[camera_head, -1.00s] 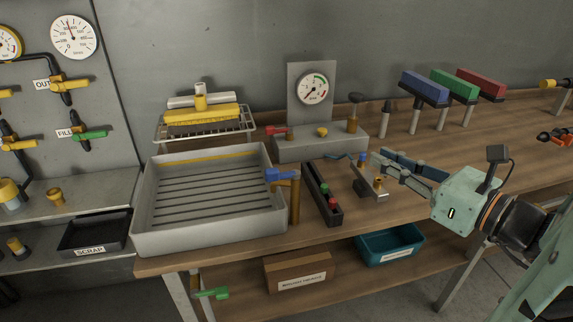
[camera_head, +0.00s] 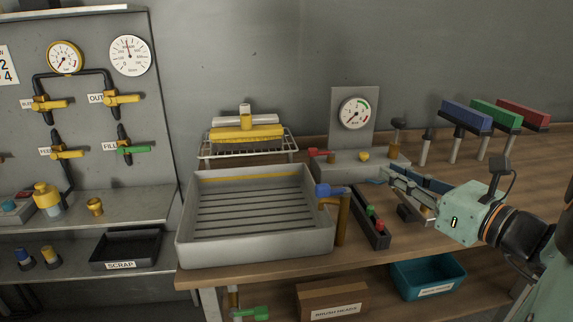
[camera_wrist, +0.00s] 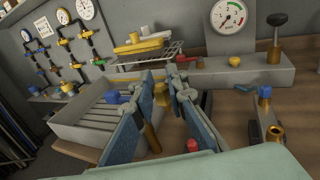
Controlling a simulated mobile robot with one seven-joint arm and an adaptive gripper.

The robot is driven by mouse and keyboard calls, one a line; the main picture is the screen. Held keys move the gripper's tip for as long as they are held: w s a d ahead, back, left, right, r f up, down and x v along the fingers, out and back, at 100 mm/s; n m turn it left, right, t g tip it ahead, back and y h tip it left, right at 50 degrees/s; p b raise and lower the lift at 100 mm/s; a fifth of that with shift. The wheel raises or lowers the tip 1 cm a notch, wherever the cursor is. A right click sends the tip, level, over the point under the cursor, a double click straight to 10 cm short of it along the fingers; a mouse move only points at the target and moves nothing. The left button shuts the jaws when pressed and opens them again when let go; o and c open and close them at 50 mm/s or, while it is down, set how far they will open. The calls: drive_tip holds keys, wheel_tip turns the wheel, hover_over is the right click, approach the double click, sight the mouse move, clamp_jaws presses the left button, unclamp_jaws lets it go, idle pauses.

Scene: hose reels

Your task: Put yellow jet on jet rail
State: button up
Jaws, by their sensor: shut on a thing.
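My gripper (camera_head: 384,173) is above the bench, just behind and right of the dark jet rail (camera_head: 368,222). In the wrist view its blue-padded fingers (camera_wrist: 160,92) are shut on the small yellow jet (camera_wrist: 161,94), which shows between the fingertips. In the head view the jet cannot be made out. The rail carries a green jet (camera_head: 379,225) and a red jet (camera_head: 370,210). A red jet also shows in the wrist view (camera_wrist: 192,145), low between the fingers. The fingers hide part of the rail there.
A grey slotted tray (camera_head: 250,255) and a blue-handled tap (camera_head: 330,190) on a brown post stand left of the rail. A grey gauge block (camera_head: 340,166) stands behind. Brass fittings (camera_wrist: 273,134) are at right. Brush heads on stands (camera_head: 465,117) are farther right.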

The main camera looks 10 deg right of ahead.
drive_tip(key=shift+w+d+f+b, duration=0.2)
drive_tip(key=shift+w+f+b, duration=2)
drive_tip(key=shift+w+f, duration=3.85)
drive_tip(key=shift+s+f, duration=0.1)
drive_tip(key=shift+f, duration=0.05)
